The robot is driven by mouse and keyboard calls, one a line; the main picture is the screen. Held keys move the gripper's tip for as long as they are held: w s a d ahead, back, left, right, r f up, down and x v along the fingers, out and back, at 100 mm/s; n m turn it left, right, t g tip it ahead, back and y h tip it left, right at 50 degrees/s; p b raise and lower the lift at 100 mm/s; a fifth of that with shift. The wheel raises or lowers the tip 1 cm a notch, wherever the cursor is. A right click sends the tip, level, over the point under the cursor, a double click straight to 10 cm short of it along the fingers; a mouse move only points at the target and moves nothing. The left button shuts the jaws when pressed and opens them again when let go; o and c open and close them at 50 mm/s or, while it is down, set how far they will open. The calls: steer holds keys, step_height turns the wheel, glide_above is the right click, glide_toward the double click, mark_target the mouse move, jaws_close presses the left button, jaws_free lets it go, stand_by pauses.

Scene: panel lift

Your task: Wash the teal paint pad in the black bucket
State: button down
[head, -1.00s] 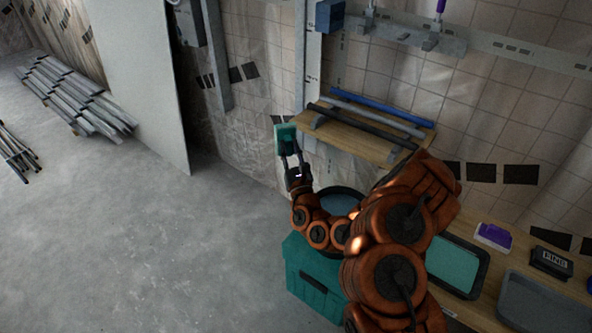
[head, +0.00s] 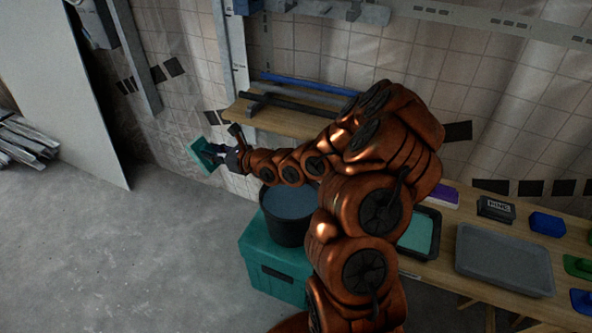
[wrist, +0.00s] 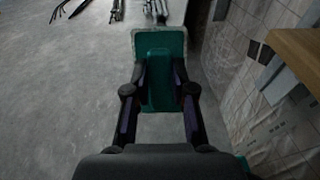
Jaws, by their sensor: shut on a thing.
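The teal paint pad (head: 201,155) is held in my gripper (head: 221,157), tilted, out in the air to the left of the wooden shelf. In the wrist view the pad (wrist: 160,62) sits between the two fingers of my gripper (wrist: 160,88), which are shut on its teal grip; a paler face edges it at the top. The black bucket (head: 276,230) stands on a teal box, below and to the right of the pad. It holds bluish-grey liquid (head: 289,202). My arm covers part of its right side.
The wooden shelf (head: 285,122) with blue and black bars is on the wall above the bucket. The teal box (head: 272,272) supports the bucket. A bench at right holds a tray of teal paint (head: 417,236), a grey tray (head: 503,260) and several pads. Open floor lies left.

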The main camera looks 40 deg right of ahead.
steer(key=s+d+f+m+g+h+b, duration=0.1)
steer(key=s+d+f+h, duration=0.15)
steer(key=d, duration=0.45)
steer(key=s+d+f+m+g+h+b, duration=0.1)
steer(key=s+d+f+g, duration=0.1)
steer(key=s+d+f, duration=0.35)
steer(key=s+d+f+m+g+h, duration=0.1)
steer(key=s+d+f+h, duration=0.1)
steer(key=d, duration=0.7)
step_height(320, 180, down, 12)
steer(key=b, duration=1.1)
steer(key=shift+a+r, duration=0.15)
steer(key=shift+a, duration=0.05)
steer(key=shift+s+r+y, duration=0.1)
steer(key=shift+r+y, duration=0.1)
steer(key=shift+y, duration=0.05)
steer(key=shift+r+p, duration=0.4)
steer(key=shift+r, duration=0.05)
steer(key=shift+f, duration=0.2)
steer(key=shift+f+b, duration=0.45)
steer(key=shift+b, duration=0.15)
steer(key=shift+r, duration=0.25)
steer(key=shift+r+p, duration=0.45)
steer(key=shift+p, duration=0.25)
